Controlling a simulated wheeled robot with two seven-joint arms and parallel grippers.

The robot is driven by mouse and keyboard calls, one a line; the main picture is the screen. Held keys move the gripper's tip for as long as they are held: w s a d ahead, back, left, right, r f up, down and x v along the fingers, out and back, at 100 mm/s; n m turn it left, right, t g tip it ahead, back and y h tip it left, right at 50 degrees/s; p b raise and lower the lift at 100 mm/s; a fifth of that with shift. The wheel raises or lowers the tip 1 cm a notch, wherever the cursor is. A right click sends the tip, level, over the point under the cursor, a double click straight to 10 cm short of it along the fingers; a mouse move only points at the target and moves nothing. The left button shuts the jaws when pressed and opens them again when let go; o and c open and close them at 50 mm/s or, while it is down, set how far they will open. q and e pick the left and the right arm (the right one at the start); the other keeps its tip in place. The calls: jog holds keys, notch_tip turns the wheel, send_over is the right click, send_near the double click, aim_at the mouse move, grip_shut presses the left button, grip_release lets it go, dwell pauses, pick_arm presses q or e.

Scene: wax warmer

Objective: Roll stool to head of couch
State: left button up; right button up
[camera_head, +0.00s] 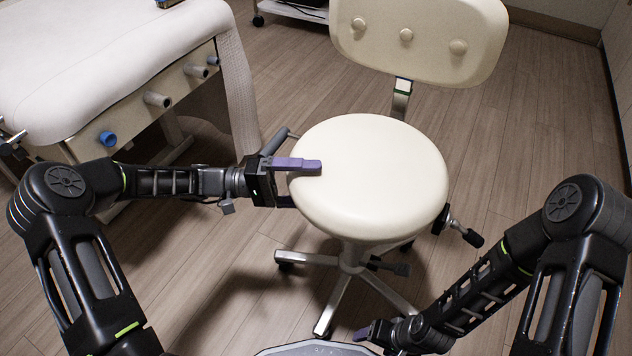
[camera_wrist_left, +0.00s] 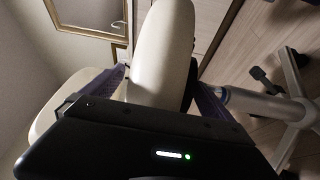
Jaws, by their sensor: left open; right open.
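A cream stool with a round seat (camera_head: 368,175) and a backrest (camera_head: 420,38) stands upright on a metal star base (camera_head: 350,262) in the middle of the head view. A couch with a white cover (camera_head: 95,65) stands at the upper left, apart from the stool. My left gripper (camera_head: 302,183) is open at the seat's left edge, one purple finger over the top and the other below. In the left wrist view the seat edge (camera_wrist_left: 162,60) lies between the fingers; contact is unclear.
Knobs (camera_head: 157,99) stick out from the couch's side. A trolley with casters (camera_head: 290,10) stands at the back. Wooden floor (camera_head: 540,130) is clear to the right of the stool, up to a wall at the far right.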

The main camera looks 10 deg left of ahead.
pick_arm(q)
jog(key=a+p, duration=0.1)
jog(key=a, duration=0.5)
jog(key=shift+s+f, duration=0.2)
jog(key=shift+s, duration=0.05)
jog(key=shift+a, duration=0.25)
